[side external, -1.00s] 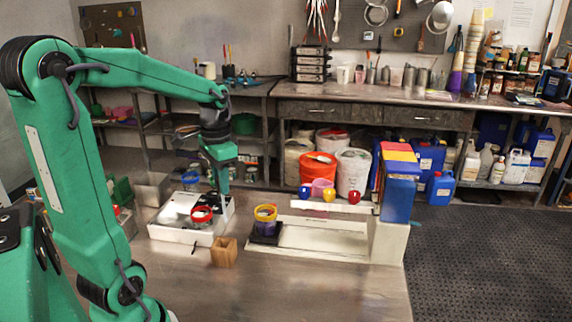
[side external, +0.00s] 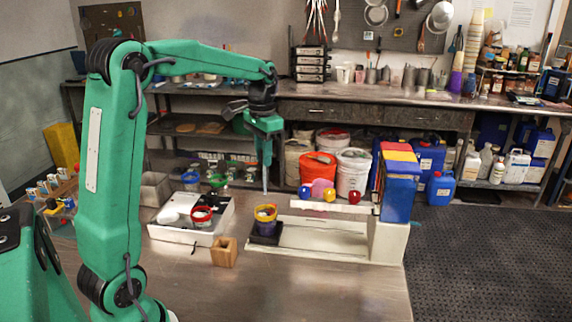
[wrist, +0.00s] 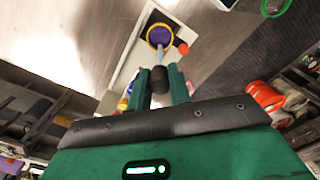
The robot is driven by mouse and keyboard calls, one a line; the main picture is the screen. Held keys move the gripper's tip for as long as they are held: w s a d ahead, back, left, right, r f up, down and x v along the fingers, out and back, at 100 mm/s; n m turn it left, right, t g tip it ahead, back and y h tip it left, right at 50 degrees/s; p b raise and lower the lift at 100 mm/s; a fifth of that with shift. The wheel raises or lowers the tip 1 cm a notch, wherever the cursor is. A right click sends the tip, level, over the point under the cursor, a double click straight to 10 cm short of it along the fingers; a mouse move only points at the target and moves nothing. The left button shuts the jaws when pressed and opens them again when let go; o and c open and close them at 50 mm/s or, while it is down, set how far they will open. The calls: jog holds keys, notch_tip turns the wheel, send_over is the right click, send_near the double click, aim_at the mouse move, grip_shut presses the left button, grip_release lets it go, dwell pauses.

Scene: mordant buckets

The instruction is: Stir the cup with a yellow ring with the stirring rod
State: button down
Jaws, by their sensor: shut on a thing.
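The cup with a yellow ring (side external: 265,214) stands on a black pad at the left end of a white stand; its liquid looks purple. It also shows in the wrist view (wrist: 159,36), just beyond the rod. My gripper (side external: 266,152) is above the cup, shut on the stirring rod (side external: 265,182). The rod hangs near upright, its lower end close above the cup's rim. In the wrist view the rod's dark grip (wrist: 159,82) sits between my fingers (wrist: 160,88). Whether the tip is exactly over the opening is hard to tell.
A white tray (side external: 183,236) holding a cup with a red ring (side external: 202,215) and a cup with a green ring (side external: 217,181) is at left. A wooden block (side external: 224,253) stands in front.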

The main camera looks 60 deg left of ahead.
aim_at(265, 195)
jog(key=shift+f, duration=5.55)
jog(key=shift+d, duration=0.1)
jog(key=shift+w+a, duration=0.3)
jog(key=shift+w, duration=0.3)
jog(key=shift+s+a, duration=0.1)
